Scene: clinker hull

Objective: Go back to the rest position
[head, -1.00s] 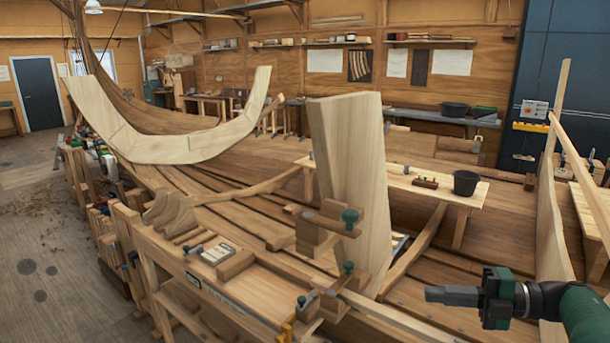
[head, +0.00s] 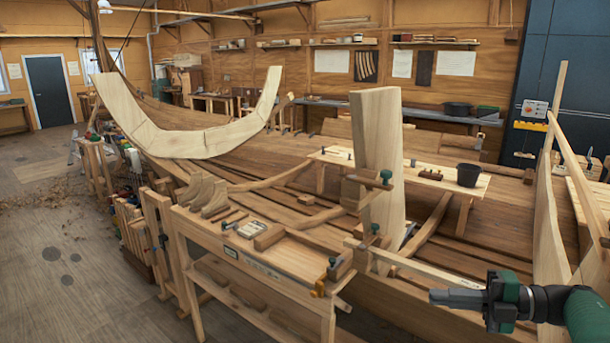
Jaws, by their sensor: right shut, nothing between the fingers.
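My right gripper (head: 458,298) shows at the lower right of the head view. Its arm, with a green section, comes in from the right edge. Its grey fingers point left and are shut with nothing between them. It is in front of the wooden hull planks, and no object touches it that I can see. My left gripper does not show in this view.
A workbench (head: 285,262) with clamps and blocks stands left of my right gripper. An upright pale board (head: 378,150) rises behind the bench. A tall plank (head: 549,225) stands close behind the right arm. Open floor (head: 75,285) lies at the left.

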